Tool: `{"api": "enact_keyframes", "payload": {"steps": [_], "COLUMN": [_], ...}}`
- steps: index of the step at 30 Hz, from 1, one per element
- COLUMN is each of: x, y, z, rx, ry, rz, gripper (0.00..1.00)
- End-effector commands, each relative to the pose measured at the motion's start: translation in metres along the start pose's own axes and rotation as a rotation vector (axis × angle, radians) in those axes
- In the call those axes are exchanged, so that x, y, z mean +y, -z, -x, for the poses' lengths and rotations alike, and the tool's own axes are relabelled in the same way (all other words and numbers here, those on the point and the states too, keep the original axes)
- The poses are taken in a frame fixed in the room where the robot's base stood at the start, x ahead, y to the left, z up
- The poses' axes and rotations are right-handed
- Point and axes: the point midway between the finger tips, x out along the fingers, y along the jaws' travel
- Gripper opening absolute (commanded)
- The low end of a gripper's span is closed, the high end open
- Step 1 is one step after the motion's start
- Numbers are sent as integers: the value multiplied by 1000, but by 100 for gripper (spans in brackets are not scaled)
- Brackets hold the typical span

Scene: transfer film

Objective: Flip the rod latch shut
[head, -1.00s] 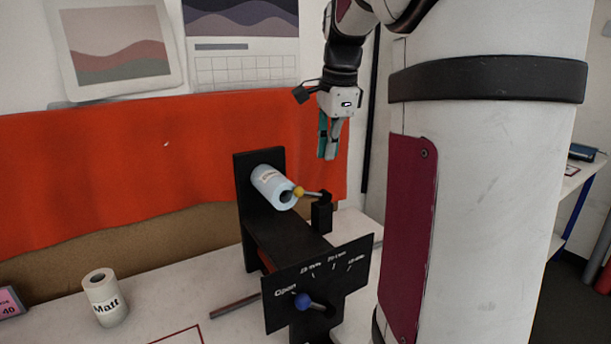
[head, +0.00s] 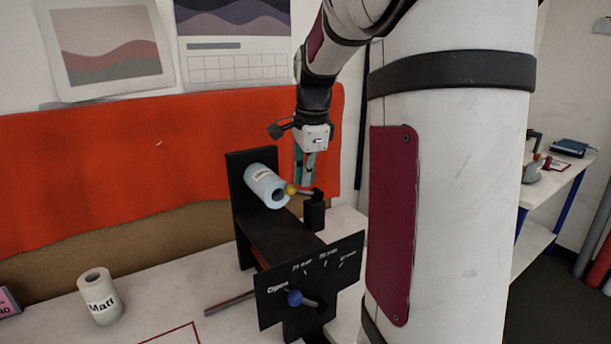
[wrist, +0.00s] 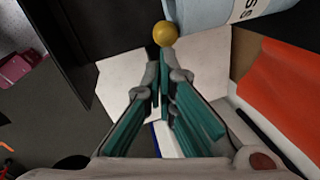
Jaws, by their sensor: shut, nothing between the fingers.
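The rod latch is a thin rod with a yellow ball (head: 291,189) at its end, lying across in front of the light blue roll (head: 266,186). Its other end meets a short black post (head: 314,212) on the black stand (head: 284,240). My gripper (head: 308,182) is shut and empty, pointing down just above and behind the rod in the head view. In the wrist view the closed fingertips (wrist: 163,58) are close to the yellow ball (wrist: 165,33); I cannot tell whether they touch the rod.
The stand's front plate (head: 310,275) carries a lever with a blue ball (head: 295,298), near the word Open. A white roll marked Matt (head: 100,297) stands at left on the white table (head: 145,310). An orange cloth (head: 120,155) hangs behind.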

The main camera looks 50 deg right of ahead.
Motion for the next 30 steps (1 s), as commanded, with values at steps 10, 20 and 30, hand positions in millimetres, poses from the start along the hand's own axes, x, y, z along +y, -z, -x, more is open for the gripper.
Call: {"api": "enact_keyframes", "payload": {"steps": [10,20,30], "x": [2,8,7], "y": [-12,-17,-18], "z": [-11,-15,-11], "rx": [89,87,87], "ry": [22,19,21], "rz": [24,20,20], "gripper": [0,0,0]}}
